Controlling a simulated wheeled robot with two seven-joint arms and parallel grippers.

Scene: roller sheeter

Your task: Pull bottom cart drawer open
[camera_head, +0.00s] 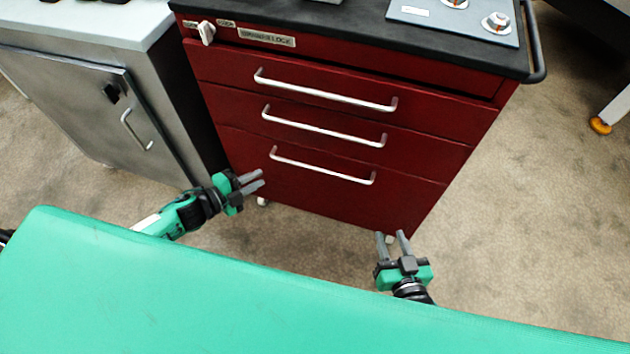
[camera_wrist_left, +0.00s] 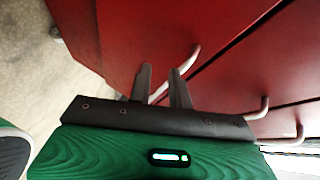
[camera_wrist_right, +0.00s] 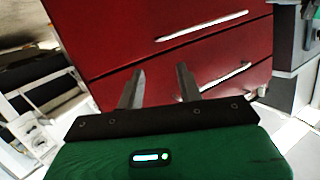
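The red cart (camera_head: 215,112) has three stacked drawers with pale bar handles, and their fronts look flush. The bottom drawer handle (camera_head: 322,167) is the lowest bar. My left gripper (camera_head: 262,180) is just left of that handle's left end in the head view, fingers apart. In the left wrist view, a handle (camera_wrist_left: 193,57) runs down behind and between the fingertips (camera_wrist_left: 161,72); contact cannot be told. My right gripper (camera_head: 391,238) is open and empty below the cart's lower right corner. In the right wrist view, its fingers (camera_wrist_right: 160,72) are apart before the red drawer fronts.
A grey cabinet (camera_head: 85,100) stands left of the cart. A knob latch (camera_head: 206,32) is at the cart's upper left, and a black side rail (camera_head: 535,45) at its right. My green body fills the foreground. Open floor (camera_head: 530,220) lies right of the cart.

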